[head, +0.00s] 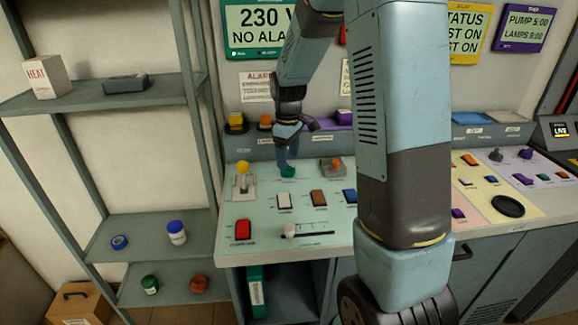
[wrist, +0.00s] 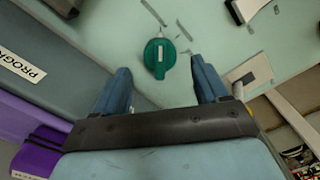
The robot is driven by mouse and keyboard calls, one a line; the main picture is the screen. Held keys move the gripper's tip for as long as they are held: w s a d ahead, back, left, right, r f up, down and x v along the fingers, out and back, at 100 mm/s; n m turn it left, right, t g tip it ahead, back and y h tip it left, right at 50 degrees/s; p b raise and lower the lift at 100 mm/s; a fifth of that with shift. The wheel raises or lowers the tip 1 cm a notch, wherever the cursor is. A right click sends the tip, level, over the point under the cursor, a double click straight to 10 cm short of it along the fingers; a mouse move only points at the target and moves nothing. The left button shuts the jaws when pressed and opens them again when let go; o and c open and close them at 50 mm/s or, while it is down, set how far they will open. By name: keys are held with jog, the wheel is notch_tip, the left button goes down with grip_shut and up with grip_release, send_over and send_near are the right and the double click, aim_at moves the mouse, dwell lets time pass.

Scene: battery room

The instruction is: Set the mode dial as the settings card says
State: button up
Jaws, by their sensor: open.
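A teal round dial (wrist: 160,57) with a pale pointer bar sits on the pale green panel in the wrist view. Dark tick marks lie around it; any lettering there is unreadable. My gripper (wrist: 162,82) is open, with one blue finger on each side just short of the dial and nothing between them. In the head view the dial (head: 288,171) shows right below my gripper (head: 287,160), which points down at the panel. The settings card cannot be told for certain; a card (head: 257,86) headed "ALARM" hangs on the wall, its smaller lines unreadable.
A yellow-knobbed lever (head: 243,168) stands left of the dial and an orange-knobbed one (head: 334,165) right. A red switch (head: 243,229), several rockers and a slider (head: 290,231) lie nearer. A shelf rack (head: 150,93) stands left. My arm hides the panel's middle.

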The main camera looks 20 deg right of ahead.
aim_at(288, 164)
jog(key=shift+f, duration=2.15)
jog(key=shift+c, duration=0.5)
jog(key=c, duration=0.9)
jog(key=shift+d, duration=0.15)
jog(key=shift+c, duration=0.4)
